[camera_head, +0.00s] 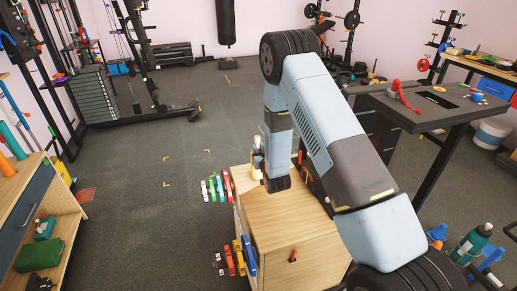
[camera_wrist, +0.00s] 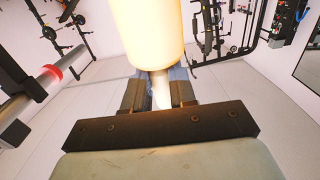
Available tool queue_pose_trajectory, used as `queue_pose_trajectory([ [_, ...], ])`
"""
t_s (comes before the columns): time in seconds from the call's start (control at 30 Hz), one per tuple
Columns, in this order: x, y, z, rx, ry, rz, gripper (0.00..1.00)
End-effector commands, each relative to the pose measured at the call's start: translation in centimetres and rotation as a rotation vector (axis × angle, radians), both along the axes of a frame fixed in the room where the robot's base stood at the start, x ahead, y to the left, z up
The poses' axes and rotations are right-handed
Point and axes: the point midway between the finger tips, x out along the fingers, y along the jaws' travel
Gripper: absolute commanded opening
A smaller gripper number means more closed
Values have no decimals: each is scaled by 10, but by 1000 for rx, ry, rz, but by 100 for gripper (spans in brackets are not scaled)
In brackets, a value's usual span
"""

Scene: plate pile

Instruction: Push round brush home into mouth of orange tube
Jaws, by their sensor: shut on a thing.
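My gripper (camera_wrist: 159,92) is shut on a slim pale handle in the wrist view. A wide cream cylinder (camera_wrist: 147,38) rises from that handle and runs out of the top of the picture; I take it to be the round brush. In the head view a small cream piece (camera_head: 257,166) shows just left of my wrist, above the wooden cabinet's back edge. My arm hides most of the gripper there. An orange cylinder (camera_head: 6,167) on the left bench may be the orange tube; its mouth cannot be made out. The brush appears far apart from it.
A wooden bench (camera_head: 30,178) with shelves is at left. A dark table (camera_head: 425,108) with a red item is at right. Open floor lies between the left bench and the cabinet.

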Motion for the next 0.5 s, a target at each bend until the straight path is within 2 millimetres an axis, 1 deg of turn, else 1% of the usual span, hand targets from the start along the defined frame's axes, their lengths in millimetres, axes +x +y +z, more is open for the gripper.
queue_pose_trajectory([
  [0.23,0,0,-5,0,1,0,0],
  [0.27,0,0,-5,0,1,0,27],
  [0.5,-1,0,-6,-1,3,0,50],
])
